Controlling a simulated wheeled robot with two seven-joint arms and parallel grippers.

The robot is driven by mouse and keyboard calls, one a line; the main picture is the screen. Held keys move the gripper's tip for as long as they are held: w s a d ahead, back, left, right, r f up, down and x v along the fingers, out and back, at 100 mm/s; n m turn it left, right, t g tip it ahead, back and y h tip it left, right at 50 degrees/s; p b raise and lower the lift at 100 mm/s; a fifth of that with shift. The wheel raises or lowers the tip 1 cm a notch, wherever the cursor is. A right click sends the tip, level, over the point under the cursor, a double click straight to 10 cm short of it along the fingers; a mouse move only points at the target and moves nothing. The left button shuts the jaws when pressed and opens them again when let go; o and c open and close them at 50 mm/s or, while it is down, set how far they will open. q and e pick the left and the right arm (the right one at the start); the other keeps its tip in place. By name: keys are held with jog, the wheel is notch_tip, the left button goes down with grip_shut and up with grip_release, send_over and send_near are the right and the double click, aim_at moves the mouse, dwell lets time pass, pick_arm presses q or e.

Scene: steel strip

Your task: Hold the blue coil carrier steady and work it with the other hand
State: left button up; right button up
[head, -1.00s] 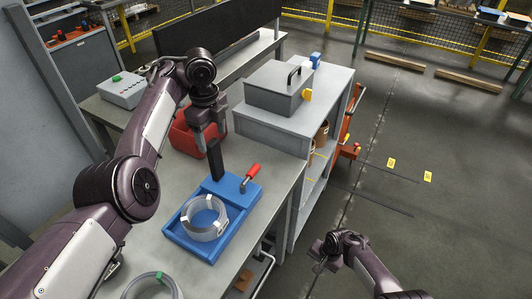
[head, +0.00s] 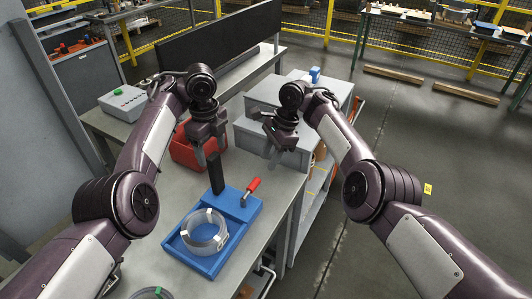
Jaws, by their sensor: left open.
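The blue coil carrier (head: 242,211) lies on the grey bench with a pale ringed coil (head: 203,232) in its tray. A black upright post (head: 216,176) rises from its far left part. A red-handled lever (head: 252,187) stands on its far right part. My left gripper (head: 210,153) is open, fingers down, at the top of the black post; I cannot tell whether the fingers are around it. My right gripper (head: 274,158) hangs above the bench's right edge, beyond and right of the red handle and apart from it. Its finger gap is not clear.
A red bin (head: 184,150) stands behind the carrier. A grey shelf unit (head: 300,158) with a grey box adjoins the bench at the right. A control box with a green button (head: 122,103) sits at the far left. Another coil (head: 152,293) shows at the bottom edge.

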aim_at(216, 169)
pick_arm(q)
jog(key=shift+d+f, duration=0.1)
jog(key=shift+f, duration=0.15)
notch_tip(216, 169, down, 6)
jog(key=shift+r, duration=0.1)
jog(key=shift+f, duration=0.75)
pick_arm(e)
jog(key=shift+s+a+r, duration=0.1)
jog(key=shift+a+r, duration=0.35)
jog(key=shift+r, duration=0.2)
pick_arm(q)
jog(key=shift+c, duration=0.4)
grip_shut()
